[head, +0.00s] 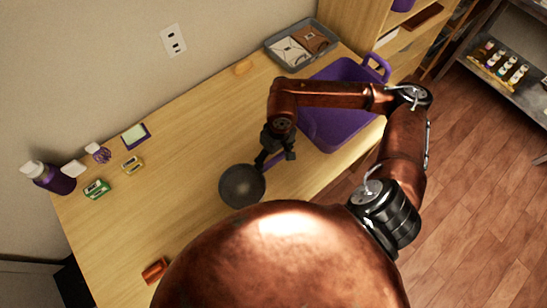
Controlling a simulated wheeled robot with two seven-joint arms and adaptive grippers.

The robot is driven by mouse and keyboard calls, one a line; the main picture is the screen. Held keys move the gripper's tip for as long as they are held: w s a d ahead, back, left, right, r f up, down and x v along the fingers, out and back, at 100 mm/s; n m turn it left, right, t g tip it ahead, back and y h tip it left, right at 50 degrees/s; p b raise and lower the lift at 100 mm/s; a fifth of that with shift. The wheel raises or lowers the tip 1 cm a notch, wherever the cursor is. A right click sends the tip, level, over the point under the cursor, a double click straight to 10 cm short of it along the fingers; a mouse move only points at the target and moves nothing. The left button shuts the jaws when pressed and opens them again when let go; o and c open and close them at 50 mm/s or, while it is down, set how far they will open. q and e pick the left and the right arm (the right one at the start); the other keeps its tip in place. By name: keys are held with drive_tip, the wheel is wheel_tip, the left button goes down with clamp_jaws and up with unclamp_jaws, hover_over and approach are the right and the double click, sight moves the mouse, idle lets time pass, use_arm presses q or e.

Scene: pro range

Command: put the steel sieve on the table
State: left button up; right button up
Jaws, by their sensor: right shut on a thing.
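The gripper hides part of the handle. My left gripper is not in view.
A purple bin (330,138) stands right of the gripper, with a grey tray (275,58) behind it. A purple bottle (50,178), small boxes and a notepad (135,135) lie at left. An orange-brown item (155,270) is near the front. The table's middle is clear.

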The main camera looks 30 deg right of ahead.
drive_tip(key=shift+f, duration=0.1)
drive_tip(key=o, duration=1.9)
drive_tip(key=shift+o, duration=0.2)
wheel_tip(320, 180, up, 12)
drive_tip(key=d, duration=0.1)
drive_tip(key=shift+r+p, duration=0.2)
drive_tip(key=shift+p, duration=0.25)
